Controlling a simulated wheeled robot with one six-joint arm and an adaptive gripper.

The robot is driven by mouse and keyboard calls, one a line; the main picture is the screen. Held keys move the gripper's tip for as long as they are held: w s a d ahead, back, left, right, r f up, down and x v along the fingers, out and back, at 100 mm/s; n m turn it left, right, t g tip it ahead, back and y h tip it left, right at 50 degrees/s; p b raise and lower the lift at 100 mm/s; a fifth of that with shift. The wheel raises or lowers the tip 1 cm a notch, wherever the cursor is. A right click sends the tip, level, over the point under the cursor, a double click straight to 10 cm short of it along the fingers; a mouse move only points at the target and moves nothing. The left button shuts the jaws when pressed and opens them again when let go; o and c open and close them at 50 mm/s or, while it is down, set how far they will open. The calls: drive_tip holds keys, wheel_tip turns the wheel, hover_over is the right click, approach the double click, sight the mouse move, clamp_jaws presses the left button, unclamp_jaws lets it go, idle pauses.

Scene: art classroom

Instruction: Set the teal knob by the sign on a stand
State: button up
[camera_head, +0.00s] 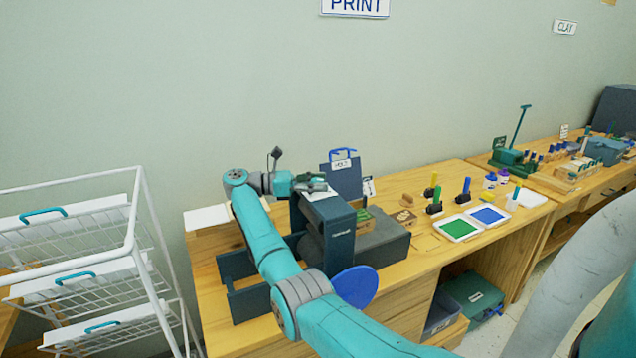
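My gripper (317,187) is above the dark press-like machine (340,240) on the wooden table, close to its top. It is small and dark in this view, so I cannot tell whether its fingers are apart or hold something. A small sign on a stand (368,187) stands just right of the machine. A green piece (362,216) shows low beside the machine, partly hidden; I cannot tell whether it is the teal knob. No knob is clear elsewhere near the gripper.
A blue board with a white label (342,180) stands behind the machine. Stamps (434,207), a green pad (457,228) and a blue pad (488,215) lie to the right. A white wire rack (140,230) stands at the left. Bare tabletop (425,255) shows at the front.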

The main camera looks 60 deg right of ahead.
sight(318, 180)
drive_tip(key=shift+r, duration=0.1)
wheel_tip(318, 180, up, 10)
drive_tip(key=shift+f, duration=0.1)
idle(0.6)
idle(0.5)
